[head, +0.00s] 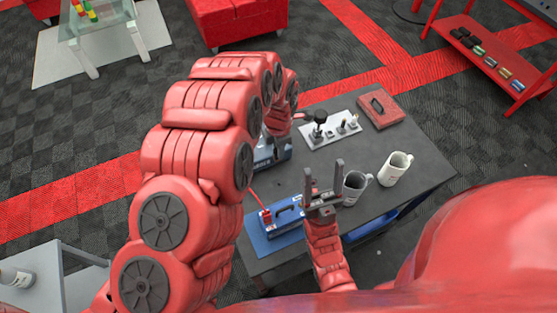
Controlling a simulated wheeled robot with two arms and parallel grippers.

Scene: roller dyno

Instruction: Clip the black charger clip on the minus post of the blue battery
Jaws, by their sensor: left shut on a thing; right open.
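The blue battery (287,222) sits near the front left of the dark table, with a black handle on top. A red clip or lead (262,207) stands at its left end. My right gripper (323,188) is open and empty, fingers up, just right of the battery in the picture. My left arm arches over from the left, and its gripper (299,117) is small and partly hidden, near a black knob. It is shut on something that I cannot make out. I cannot clearly see the black charger clip or the minus post.
A dark blue box (272,153) is partly hidden behind my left arm. Two mugs, one dark inside (354,187) and one white (394,170), stand right of my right gripper. A white panel (330,133) with small parts and a red case (381,110) lie at the back.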

